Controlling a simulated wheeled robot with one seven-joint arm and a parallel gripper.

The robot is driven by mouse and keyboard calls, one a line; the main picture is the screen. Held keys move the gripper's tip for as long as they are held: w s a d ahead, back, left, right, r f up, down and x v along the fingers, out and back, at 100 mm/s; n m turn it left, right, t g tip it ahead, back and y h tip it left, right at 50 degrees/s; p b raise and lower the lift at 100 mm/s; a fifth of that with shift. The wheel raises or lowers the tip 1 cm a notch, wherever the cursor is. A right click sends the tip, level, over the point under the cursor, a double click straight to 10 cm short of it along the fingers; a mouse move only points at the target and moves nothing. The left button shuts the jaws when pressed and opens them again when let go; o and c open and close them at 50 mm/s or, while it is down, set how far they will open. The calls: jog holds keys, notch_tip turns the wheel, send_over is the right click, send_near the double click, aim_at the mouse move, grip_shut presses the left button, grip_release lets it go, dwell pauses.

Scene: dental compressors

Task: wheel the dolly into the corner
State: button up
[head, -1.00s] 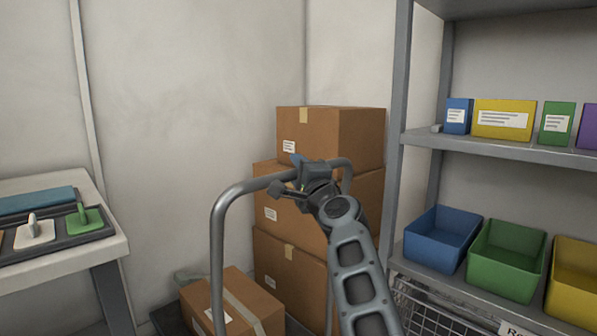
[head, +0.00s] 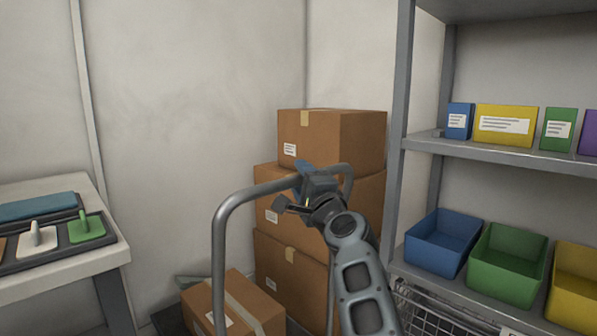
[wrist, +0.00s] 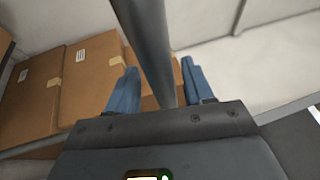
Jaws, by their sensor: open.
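The dolly's grey tubular handle (head: 220,240) rises in front of me in the head view. A dark flat deck (head: 168,318) shows low behind it, partly hidden, with a taped cardboard box (head: 236,306) over it. My gripper (head: 306,168) is at the handle's top bar. In the wrist view the bar (wrist: 147,40) runs between my two blue fingers (wrist: 159,68), which stand open on either side with gaps. The corner (head: 306,60) of the walls is behind; its floor is hidden by stacked boxes.
A stack of cardboard boxes (head: 330,138) stands in the corner beyond the handle. A shelf unit (head: 397,150) with coloured bins is on the right. A white table (head: 60,262) with trowel-like tools is on the left.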

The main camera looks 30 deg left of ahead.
jog(key=p+v, duration=0.1)
jog(key=v, duration=0.4)
jog(key=shift+s+d+p, duration=0.15)
jog(key=shift+p, duration=0.25)
